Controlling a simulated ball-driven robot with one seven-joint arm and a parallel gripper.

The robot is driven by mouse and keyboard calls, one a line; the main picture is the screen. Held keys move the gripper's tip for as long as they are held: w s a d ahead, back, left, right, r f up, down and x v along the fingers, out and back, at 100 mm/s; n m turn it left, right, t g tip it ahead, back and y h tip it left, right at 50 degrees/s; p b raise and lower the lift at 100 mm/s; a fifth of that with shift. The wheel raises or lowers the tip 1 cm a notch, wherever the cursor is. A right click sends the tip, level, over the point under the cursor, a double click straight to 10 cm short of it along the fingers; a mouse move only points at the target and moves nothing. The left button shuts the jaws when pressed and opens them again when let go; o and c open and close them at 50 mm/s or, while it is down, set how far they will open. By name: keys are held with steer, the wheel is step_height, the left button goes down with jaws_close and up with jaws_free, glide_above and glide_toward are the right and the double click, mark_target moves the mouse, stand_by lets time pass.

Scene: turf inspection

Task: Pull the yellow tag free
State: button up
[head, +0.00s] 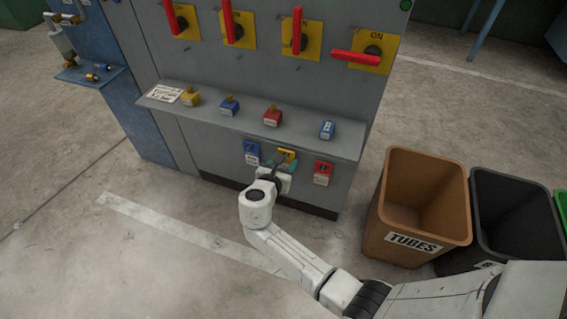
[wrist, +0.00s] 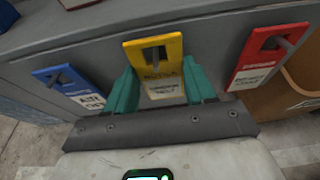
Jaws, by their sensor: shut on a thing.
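The yellow tag (wrist: 174,50) hangs flat against the grey cabinet front in the wrist view, with a grey hook showing through its slot. Its lower part is white with print. My gripper (wrist: 163,88) has its teal fingers at the tag's two side edges, shut on it. In the head view the yellow tag (head: 288,154) is small and partly hidden by my gripper (head: 281,164). A blue tag (wrist: 62,78) hangs to its left and a red tag (wrist: 268,48) to its right, each on its own hook.
A shelf (head: 225,118) with several small padlock-like items juts out above the tags. Red switch handles (head: 298,30) are higher on the cabinet. A brown bin (head: 402,226) labelled TUBES and a black bin (head: 512,215) stand right. The floor at left is open.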

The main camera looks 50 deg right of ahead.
steer(key=shift+s+a+p, duration=0.2)
steer(key=shift+a+p, duration=0.1)
steer(key=shift+a, duration=0.35)
steer(key=shift+s+a, duration=0.1)
steer(key=shift+a, duration=0.2)
steer(key=shift+s+a+p, duration=0.35)
steer(key=shift+a+p, duration=0.25)
steer(key=shift+a, duration=0.25)
steer(key=shift+s+a+p, duration=0.3)
steer(key=shift+a, duration=0.5)
steer(key=shift+s+a+p, duration=0.25)
steer(key=shift+a, duration=0.5)
steer(key=shift+s+a+p, duration=0.3)
steer(key=shift+a, duration=0.5)
